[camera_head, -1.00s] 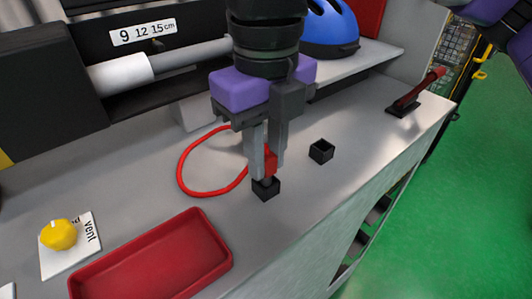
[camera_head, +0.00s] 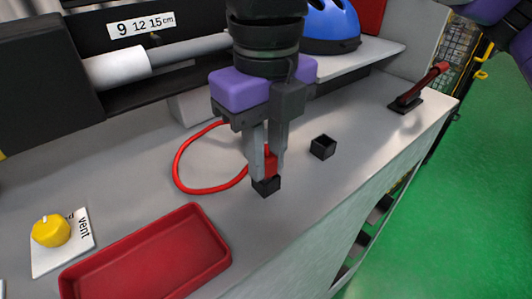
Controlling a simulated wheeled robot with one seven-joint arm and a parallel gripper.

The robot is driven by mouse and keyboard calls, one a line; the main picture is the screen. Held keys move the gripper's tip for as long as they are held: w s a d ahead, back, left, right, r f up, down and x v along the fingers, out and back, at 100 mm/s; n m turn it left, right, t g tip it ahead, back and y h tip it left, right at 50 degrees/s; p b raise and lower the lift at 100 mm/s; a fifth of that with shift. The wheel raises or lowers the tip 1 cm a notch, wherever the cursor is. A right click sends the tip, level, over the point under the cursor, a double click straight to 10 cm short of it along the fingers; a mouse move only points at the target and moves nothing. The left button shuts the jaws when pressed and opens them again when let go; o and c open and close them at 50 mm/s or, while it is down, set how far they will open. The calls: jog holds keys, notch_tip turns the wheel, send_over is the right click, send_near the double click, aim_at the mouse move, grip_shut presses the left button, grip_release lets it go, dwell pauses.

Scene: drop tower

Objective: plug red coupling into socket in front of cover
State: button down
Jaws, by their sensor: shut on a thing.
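My gripper (camera_head: 268,172) points down over the grey bench top, its two fingers shut on the red coupling (camera_head: 271,165). A red hose (camera_head: 178,170) loops on the bench to the left, and its end runs behind the fingers. The coupling is right above a small black square socket (camera_head: 266,187), its lower end at the socket's top. I cannot tell how deep it sits, as the fingers hide part of it. A second black square socket (camera_head: 323,147), open at the top and empty, stands to the right and farther back.
A red tray (camera_head: 150,262) lies front left. A yellow knob (camera_head: 51,230) sits on a vent plate (camera_head: 75,250) at the left. A red-handled lever (camera_head: 425,88) stands far right. A blue helmet (camera_head: 330,25) rests on a shelf behind.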

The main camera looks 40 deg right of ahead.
jog(key=shift+f+b, duration=0.25)
jog(key=shift+b, duration=0.1)
jog(key=c, duration=1.2)
grip_release()
jog(key=shift+r, duration=0.15)
notch_tip(320, 180, up, 8)
jog(key=shift+f, duration=0.2)
